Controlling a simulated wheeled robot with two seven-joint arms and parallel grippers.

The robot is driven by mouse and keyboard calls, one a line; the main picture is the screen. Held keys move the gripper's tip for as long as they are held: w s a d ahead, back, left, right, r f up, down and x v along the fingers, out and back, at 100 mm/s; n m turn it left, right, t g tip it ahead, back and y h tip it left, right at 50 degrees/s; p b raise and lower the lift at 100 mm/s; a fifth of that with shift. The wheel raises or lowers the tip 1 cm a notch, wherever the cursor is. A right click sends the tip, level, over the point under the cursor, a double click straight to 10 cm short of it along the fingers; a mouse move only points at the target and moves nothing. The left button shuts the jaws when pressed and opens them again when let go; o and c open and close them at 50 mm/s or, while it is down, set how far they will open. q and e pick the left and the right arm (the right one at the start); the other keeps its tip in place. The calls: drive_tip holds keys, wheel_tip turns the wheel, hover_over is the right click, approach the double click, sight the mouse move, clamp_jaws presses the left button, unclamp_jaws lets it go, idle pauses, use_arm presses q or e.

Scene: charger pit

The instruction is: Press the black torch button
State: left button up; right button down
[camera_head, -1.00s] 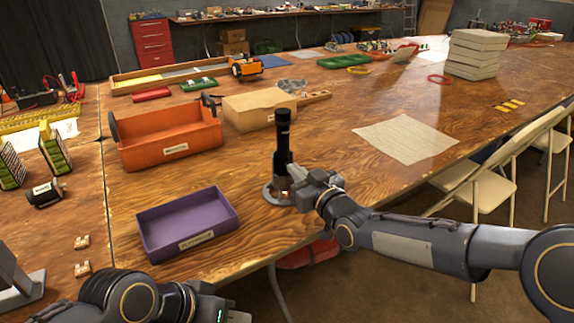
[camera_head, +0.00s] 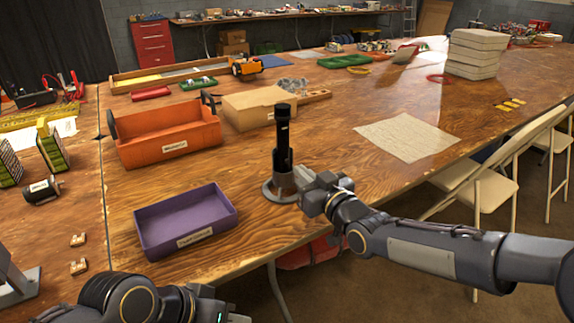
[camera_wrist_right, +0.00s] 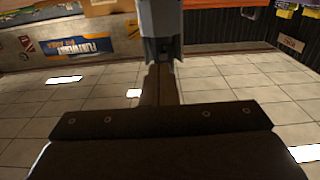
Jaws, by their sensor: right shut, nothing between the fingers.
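The black torch (camera_head: 283,130) stands upright in a round grey holder (camera_head: 279,188) near the front edge of the wooden table. Its button cannot be made out. My right gripper (camera_head: 304,178) is shut and empty. It is low at the right side of the torch, close to the holder; whether it touches cannot be told. In the right wrist view its shut fingers (camera_wrist_right: 158,85) point up the picture towards a grey part that I cannot identify for certain. My left forearm shows at the bottom left, but its gripper is out of view.
A purple tray (camera_head: 145,232) lies left of the torch. An orange bin (camera_head: 170,140) and a cardboard-coloured box (camera_head: 247,108) stand behind it. A paper sheet (camera_head: 408,137) lies flat to the right. White chairs (camera_head: 480,185) stand along the right edge.

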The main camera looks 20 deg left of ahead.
drive_tip(key=shift+b+v, duration=0.8)
drive_tip(key=shift+v, duration=1.45)
drive_tip(key=s+d+f+m+h, duration=0.2)
drive_tip(key=s+d+h, duration=0.1)
drive_tip(key=d, duration=0.6)
drive_tip(key=s+d+f+m+g+h, duration=0.1)
drive_tip(key=s+d+m+h, duration=0.2)
drive_tip(key=d, duration=0.6)
drive_tip(key=s+d+f+m+h, duration=0.2)
drive_tip(key=s+d+h, duration=0.15)
drive_tip(key=d, duration=0.55)
drive_tip(key=s+d+f+m+g, duration=0.2)
drive_tip(key=s+d+f+m, duration=0.15)
drive_tip(key=s, duration=0.55)
drive_tip(key=s+d+f+m+g, duration=0.2)
drive_tip(key=s+d+f, duration=0.15)
drive_tip(key=s, duration=0.45)
wheel_tip(320, 180, up, 27)
drive_tip(key=s+p, duration=0.1)
drive_tip(key=p, duration=2.6)
drive_tip(key=shift+r+h+p, duration=0.2)
drive_tip(key=shift+h+p, duration=0.15)
drive_tip(key=shift+h, duration=0.1)
